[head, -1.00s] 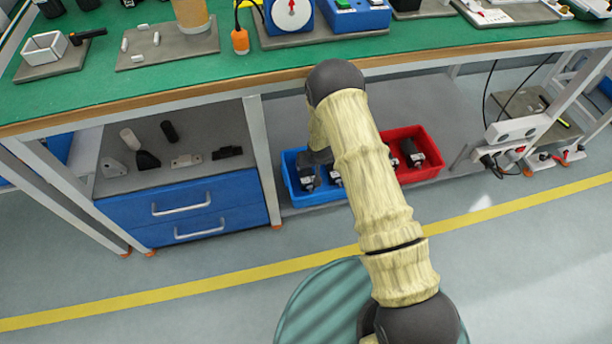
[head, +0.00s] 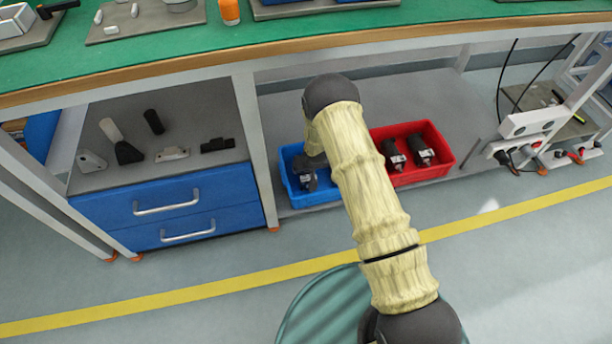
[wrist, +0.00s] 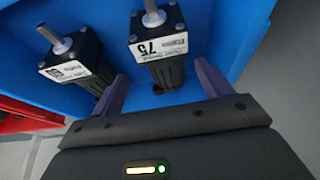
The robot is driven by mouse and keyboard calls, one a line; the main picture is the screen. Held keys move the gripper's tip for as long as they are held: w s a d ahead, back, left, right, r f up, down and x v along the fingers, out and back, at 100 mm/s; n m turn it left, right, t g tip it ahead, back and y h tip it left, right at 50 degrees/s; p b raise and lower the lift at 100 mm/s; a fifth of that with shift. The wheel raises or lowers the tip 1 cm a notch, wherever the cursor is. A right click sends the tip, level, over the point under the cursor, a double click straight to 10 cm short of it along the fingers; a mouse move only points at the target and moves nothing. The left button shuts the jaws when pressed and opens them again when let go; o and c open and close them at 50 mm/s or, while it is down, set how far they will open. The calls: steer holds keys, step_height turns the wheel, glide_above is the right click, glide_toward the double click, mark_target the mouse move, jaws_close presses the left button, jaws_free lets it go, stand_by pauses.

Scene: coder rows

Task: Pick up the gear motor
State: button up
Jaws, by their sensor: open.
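Two black gear motors with white labels and metal shafts lie in a blue bin (wrist: 225,28) in the wrist view. The right motor (wrist: 160,48), marked 75, is between the tips of my open gripper (wrist: 162,88), with gaps visible on both sides. The left motor (wrist: 73,62) lies outside the left finger. In the head view the blue bin (head: 318,197) stands on the low shelf, partly hidden by my arm.
A red bin (head: 446,142) with dark motors stands right of the blue bin. A blue drawer unit (head: 165,210) stands left, beyond a table leg (head: 254,150). The green bench top (head: 300,33) overhangs the shelf. A power strip (head: 530,122) is at the right.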

steer(key=shift+f, duration=0.2)
steer(key=b+x, duration=0.2)
steer(key=x, duration=0.1)
steer(key=b+x, duration=0.1)
steer(key=b, duration=0.1)
steer(key=shift+s+a+f, duration=0.15)
steer(key=shift+a+f, duration=0.1)
steer(key=shift+a, duration=0.05)
steer(key=shift+w+a+f+b, duration=0.1)
steer(key=shift+w+f+b, duration=0.15)
steer(key=shift+f+b, duration=0.15)
steer(key=shift+r, duration=0.1)
steer(key=c, duration=0.9)
steer(key=shift+w+r, duration=0.1)
steer(key=shift+c, duration=0.9)
